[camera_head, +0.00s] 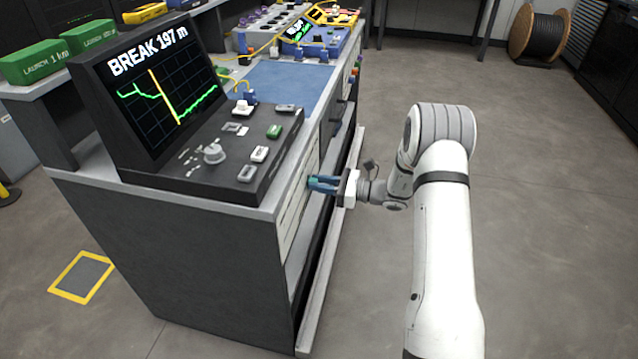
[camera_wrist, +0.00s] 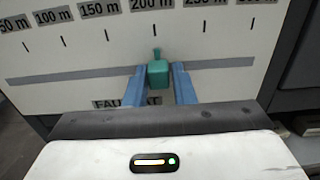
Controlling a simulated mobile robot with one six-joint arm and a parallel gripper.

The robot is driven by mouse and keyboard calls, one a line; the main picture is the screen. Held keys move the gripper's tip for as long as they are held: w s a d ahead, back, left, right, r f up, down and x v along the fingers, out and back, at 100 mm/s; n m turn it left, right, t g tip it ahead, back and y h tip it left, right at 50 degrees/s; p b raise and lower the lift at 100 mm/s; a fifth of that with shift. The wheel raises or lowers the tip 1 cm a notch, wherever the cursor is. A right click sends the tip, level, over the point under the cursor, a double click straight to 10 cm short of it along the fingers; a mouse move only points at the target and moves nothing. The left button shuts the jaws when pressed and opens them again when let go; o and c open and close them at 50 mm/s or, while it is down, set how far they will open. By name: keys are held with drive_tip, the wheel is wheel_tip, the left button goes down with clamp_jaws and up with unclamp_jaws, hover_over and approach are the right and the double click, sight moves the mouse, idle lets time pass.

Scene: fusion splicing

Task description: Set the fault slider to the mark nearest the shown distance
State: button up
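The fault slider's teal knob (camera_wrist: 158,74) sits on a grey slot in a pale panel, with its small pointer upright just below the 200 m tick (camera_wrist: 155,30). My gripper (camera_wrist: 159,78) has its two blue fingers on either side of the knob, and they look closed against it. In the head view my gripper (camera_head: 312,184) is at the front face of the bench, and the knob is hidden behind the fingers there. The screen (camera_head: 160,82) reads "BREAK 197 m" over a green trace with a yellow line.
The scale panel (camera_wrist: 60,85) also shows 50, 100 and 150 m labels to the left and higher marks to the right. A label below is partly covered by my gripper. The console (camera_head: 225,150) has a knob and several buttons. Open floor (camera_head: 540,200) lies to the right.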

drive_tip(key=o, duration=0.4)
drive_tip(key=shift+c, duration=0.2)
drive_tip(key=p+v, duration=0.1)
drive_tip(key=v, duration=0.6)
drive_tip(key=shift+s+d, duration=0.15)
drive_tip(key=shift+d, duration=0.15)
drive_tip(key=s+a+r+n+g+h+p, duration=0.25)
drive_tip(key=s+r+n+p, duration=0.2)
drive_tip(key=s+r, duration=0.35)
drive_tip(key=s+a+r+n+g+h+p, duration=0.2)
drive_tip(key=s+r+n+g+h+p, duration=0.4)
drive_tip(key=r, duration=0.5)
drive_tip(key=s+d+r+n+t+h+p, duration=0.3)
drive_tip(key=s+d+r+n+h+p, duration=0.1)
drive_tip(key=s+r, duration=0.4)
drive_tip(key=s+d+r+n+t+h+p, duration=0.3)
drive_tip(key=s+d+r+n+h+p, duration=0.2)
drive_tip(key=s+r, duration=0.3)
drive_tip(key=s+n, duration=0.1)
drive_tip(key=s, duration=0.2)
drive_tip(key=shift+d+r, duration=0.2)
drive_tip(key=shift+r, duration=0.2)
